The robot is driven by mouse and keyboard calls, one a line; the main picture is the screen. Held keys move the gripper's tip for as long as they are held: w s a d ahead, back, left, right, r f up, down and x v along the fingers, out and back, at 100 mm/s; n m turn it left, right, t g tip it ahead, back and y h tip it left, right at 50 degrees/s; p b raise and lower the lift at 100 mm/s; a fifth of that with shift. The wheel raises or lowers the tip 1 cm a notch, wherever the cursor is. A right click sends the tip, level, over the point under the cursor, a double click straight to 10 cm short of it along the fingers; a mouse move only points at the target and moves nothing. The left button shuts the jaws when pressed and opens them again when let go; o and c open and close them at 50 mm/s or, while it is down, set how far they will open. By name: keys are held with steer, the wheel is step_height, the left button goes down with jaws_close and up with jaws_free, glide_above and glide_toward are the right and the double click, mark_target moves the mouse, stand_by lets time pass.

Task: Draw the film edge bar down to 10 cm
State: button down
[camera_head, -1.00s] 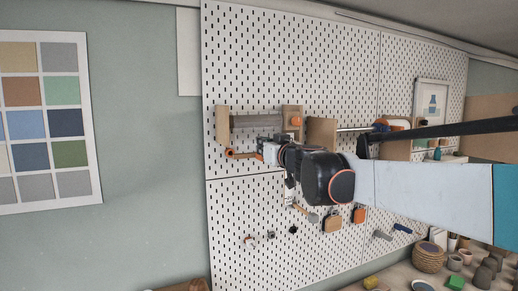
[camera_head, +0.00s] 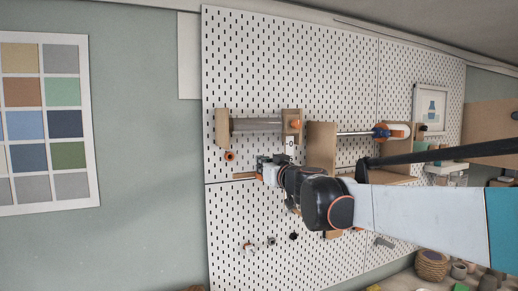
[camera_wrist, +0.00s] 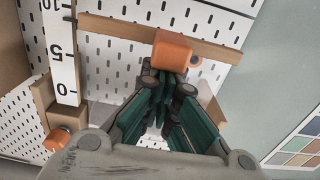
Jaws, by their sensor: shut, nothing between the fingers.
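The film edge bar (camera_head: 244,176) is a thin wooden strip below the roller (camera_head: 257,125) on the pegboard. In the wrist view the bar (camera_wrist: 110,27) crosses the top and carries an orange grip (camera_wrist: 172,52). Beside its left end is a white scale (camera_wrist: 60,50) marked 0, 5 and 10; the bar's end appears between 5 and 10, as seen at an angle. The scale (camera_head: 289,145) is partly hidden by my arm in the head view. My gripper (camera_wrist: 165,82) is shut and empty, its fingertips at the orange grip; I cannot tell whether they touch it.
A wooden bracket with an orange knob (camera_head: 295,124) holds the roller's right end. An orange peg (camera_head: 229,156) is on the board above the bar. Open pegboard (camera_head: 235,215) lies below.

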steer(key=shift+f, duration=0.4)
stand_by(0.4)
steer(key=shift+r+p, duration=0.3)
steer(key=shift+r, duration=0.5)
steer(key=v, duration=0.8)
steer(key=shift+p, duration=0.35)
